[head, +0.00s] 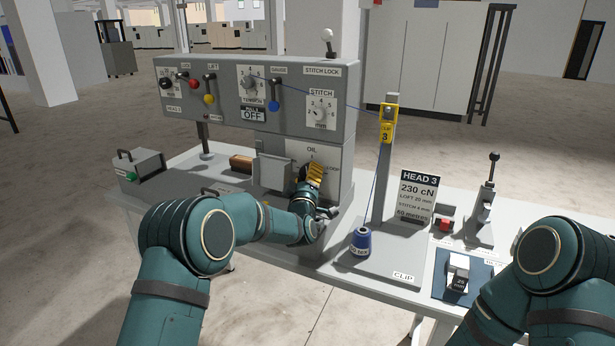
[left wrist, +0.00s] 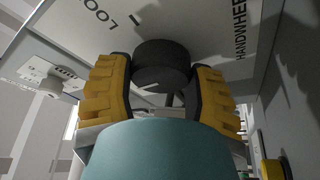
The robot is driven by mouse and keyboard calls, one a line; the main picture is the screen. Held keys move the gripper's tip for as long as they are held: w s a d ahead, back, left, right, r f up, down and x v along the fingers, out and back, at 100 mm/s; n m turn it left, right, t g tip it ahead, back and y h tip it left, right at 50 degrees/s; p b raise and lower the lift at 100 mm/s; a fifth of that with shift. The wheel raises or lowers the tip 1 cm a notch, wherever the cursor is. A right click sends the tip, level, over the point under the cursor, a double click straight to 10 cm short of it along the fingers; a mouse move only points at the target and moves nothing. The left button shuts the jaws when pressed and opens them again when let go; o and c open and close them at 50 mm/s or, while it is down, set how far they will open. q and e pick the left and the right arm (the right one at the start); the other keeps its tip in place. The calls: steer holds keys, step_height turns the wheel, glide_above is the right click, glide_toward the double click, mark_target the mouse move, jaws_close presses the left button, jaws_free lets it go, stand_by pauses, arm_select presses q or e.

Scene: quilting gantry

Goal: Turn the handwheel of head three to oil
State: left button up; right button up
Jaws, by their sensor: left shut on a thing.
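The grey machine head (head: 255,98) stands on the table; an OIL label and a partly covered LOOP label are on its lower right face. My left gripper (head: 312,174), with yellow fingers, is at this face and hides the handwheel in the head view. In the left wrist view the black round handwheel (left wrist: 163,64) sits between the two fingers of my left gripper (left wrist: 158,78), which is shut on it. An upside-down LOOP label and a HANDWHEEL label lie around it. The wheel's pointer position cannot be made out. My right gripper is out of view.
Right of the wheel stand a thread post with a yellow tag (head: 387,122), a blue spool (head: 361,242) and the HEAD 3 card (head: 416,197). A blue mat (head: 443,287) lies at the right. A grey box (head: 138,165) with a green button is at the left.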

arm_select(q)
steer(key=o, duration=0.9)
steer(key=shift+d, duration=0.1)
steer(key=shift+o, duration=0.2)
steer(key=v, duration=1.2)
steer(key=shift+o, duration=1.3)
steer(key=shift+s, duration=0.1)
